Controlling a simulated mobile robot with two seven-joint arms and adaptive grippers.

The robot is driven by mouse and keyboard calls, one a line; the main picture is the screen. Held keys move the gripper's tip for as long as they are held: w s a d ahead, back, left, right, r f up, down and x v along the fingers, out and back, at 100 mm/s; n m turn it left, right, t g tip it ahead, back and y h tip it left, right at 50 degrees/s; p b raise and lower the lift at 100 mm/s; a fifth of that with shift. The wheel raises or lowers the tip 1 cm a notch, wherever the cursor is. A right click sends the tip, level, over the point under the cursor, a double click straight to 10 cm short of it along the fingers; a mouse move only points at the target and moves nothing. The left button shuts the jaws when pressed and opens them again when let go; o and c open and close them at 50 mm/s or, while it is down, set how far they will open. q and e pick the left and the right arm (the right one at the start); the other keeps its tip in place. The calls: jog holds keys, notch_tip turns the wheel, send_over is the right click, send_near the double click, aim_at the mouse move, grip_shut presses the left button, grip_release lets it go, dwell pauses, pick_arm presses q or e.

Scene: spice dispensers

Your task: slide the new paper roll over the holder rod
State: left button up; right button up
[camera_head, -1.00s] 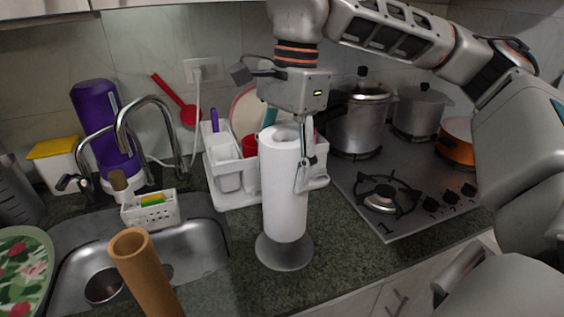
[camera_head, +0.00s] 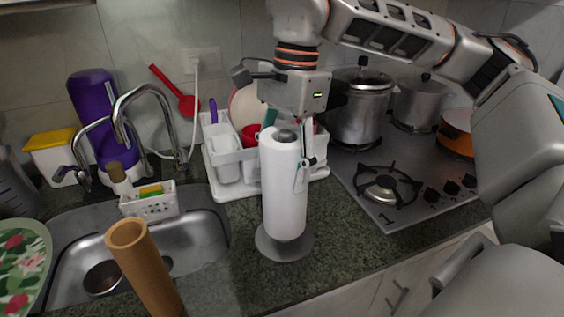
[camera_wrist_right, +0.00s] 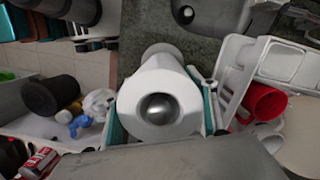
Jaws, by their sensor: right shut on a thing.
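The white paper roll (camera_head: 284,192) stands upright around the holder rod, whose grey tip (camera_head: 286,134) shows at the top of the roll's core. In the right wrist view, the rod tip (camera_wrist_right: 159,108) sits inside the core of the roll (camera_wrist_right: 150,77). The round grey holder base (camera_head: 284,246) is on the counter, with the roll's lower end close above it; I cannot tell if they touch. My right gripper (camera_head: 303,172) is shut on the roll, gripping its side from above. My left gripper is not in view.
An empty brown cardboard tube (camera_head: 143,266) stands at the front left by the sink (camera_head: 200,240). A white dish rack (camera_head: 224,165) is right behind the roll. The stove (camera_head: 400,185) with pots is to the right.

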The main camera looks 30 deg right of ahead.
aim_at(289, 129)
jog(key=shift+f+b, duration=0.7)
jog(key=shift+f, duration=1.2)
jog(key=o, duration=1.3)
jog(key=shift+c, duration=0.2)
jog(key=shift+f, duration=0.1)
jog(key=r, duration=0.4)
jog(key=d+r, duration=0.1)
jog(key=r, duration=0.7)
jog(key=shift+w+d+r, duration=0.1)
jog(key=shift+w+d, duration=0.05)
jog(key=shift+d, duration=0.25)
